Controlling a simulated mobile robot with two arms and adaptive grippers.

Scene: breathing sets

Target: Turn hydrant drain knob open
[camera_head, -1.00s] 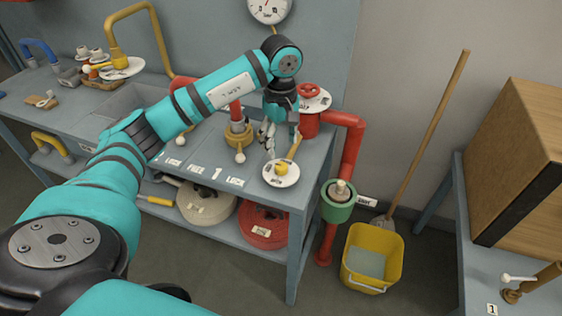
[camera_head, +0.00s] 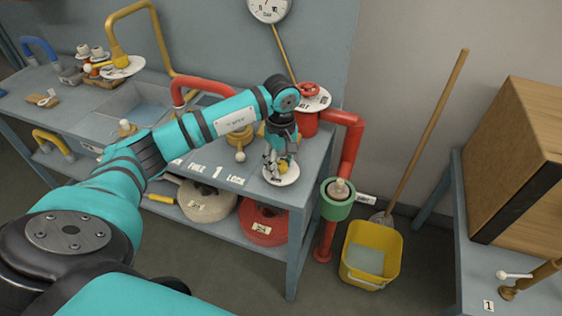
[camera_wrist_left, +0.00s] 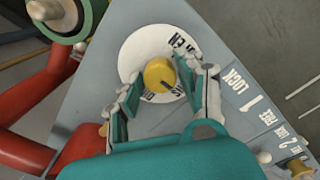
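The yellow drain knob (camera_head: 284,168) sits on a round white dial plate (camera_head: 281,180) at the bench's front right corner. In the left wrist view the yellow knob (camera_wrist_left: 159,74) has a dark pointer line towards the lower right. The white dial (camera_wrist_left: 140,47) has black lettering, with "EN" readable at its upper right; the rest is partly hidden. My left gripper (camera_head: 277,158) is over the knob. In the wrist view its two fingers (camera_wrist_left: 167,88) stand apart on either side of the knob, with gaps visible. My right gripper is not in view.
A green collar (camera_head: 336,206) is on the pipe.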

